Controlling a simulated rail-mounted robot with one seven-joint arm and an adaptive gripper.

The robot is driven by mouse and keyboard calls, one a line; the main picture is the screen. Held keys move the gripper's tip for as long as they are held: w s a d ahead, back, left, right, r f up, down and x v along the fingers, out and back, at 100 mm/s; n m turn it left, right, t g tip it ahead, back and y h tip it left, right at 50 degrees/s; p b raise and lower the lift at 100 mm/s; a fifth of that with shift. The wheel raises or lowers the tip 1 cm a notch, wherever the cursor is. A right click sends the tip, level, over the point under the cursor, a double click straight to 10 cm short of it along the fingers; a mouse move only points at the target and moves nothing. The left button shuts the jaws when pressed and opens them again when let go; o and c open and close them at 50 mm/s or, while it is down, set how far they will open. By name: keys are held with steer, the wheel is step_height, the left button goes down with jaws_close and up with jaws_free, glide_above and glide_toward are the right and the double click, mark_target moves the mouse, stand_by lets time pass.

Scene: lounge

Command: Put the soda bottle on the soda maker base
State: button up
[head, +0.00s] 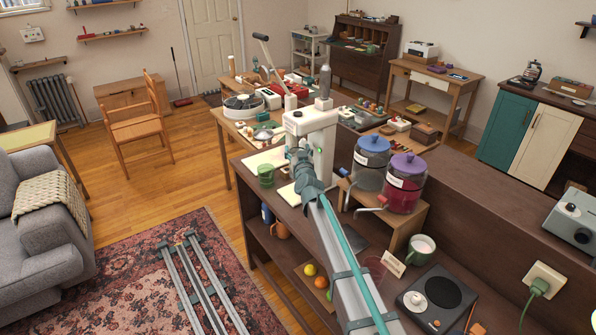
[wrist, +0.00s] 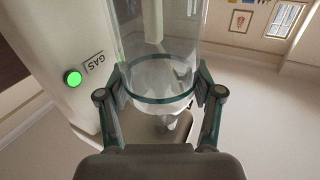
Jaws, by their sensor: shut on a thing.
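In the wrist view my gripper (wrist: 163,92) is shut around a clear soda bottle (wrist: 155,45) at its teal ring, with one finger on each side. The bottle narrows to a small pale part between the fingers. Beside it is the white soda maker (wrist: 45,55), with a lit green button and a "GAS" label that reads upside down. In the head view the soda maker (head: 328,150) stands on the dark counter with a grey cylinder and a lever on top. My gripper (head: 303,172) is right in front of it.
A green cup (head: 266,175) stands on the counter left of my gripper. Two lidded jars, blue (head: 371,160) and purple (head: 405,184), stand on a wooden stand close to its right. A mug (head: 421,247) and a hot plate (head: 437,300) are nearer on the counter.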

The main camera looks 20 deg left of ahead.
steer(key=shift+s+a+f+b, duration=0.1)
steer(key=shift+f+b, duration=1.35)
steer(key=shift+f, duration=2)
steer(key=o, duration=1.6)
steer(key=b+v, duration=0.1)
steer(key=v, duration=1.1)
steer(key=shift+w, duration=0.2)
